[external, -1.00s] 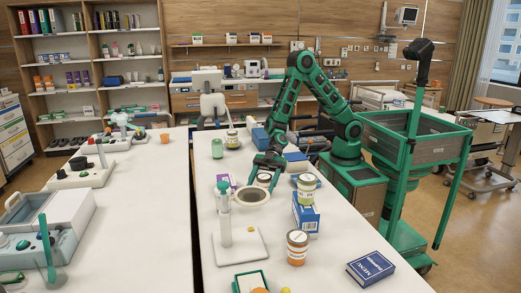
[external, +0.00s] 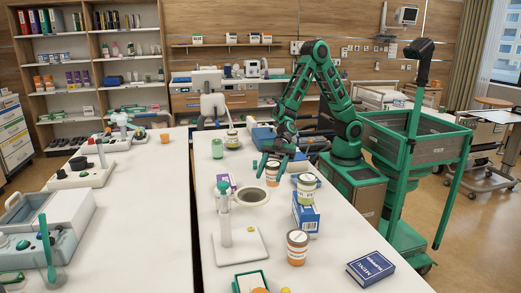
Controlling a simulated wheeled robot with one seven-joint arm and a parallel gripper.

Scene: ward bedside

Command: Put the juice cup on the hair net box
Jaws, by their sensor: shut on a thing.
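My gripper (external: 279,153) is over the right-hand white table, pointing down, shut on a small white-and-orange cup. This cup (external: 272,174) looks like the juice cup; its lettering is too small to read. It hangs upright just behind the round dark-centred plate of a white stand. A blue-and-white box (external: 306,219) stands to the right of the stand, with a green-labelled cup (external: 306,187) on top. I cannot tell from the print which box is the hair net box.
The white stand (external: 240,246) with its green-topped post is in front of the gripper. An orange-and-white jar (external: 297,248) and a blue menu book (external: 370,268) are nearer the front. A green jar (external: 217,148) stands behind left.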

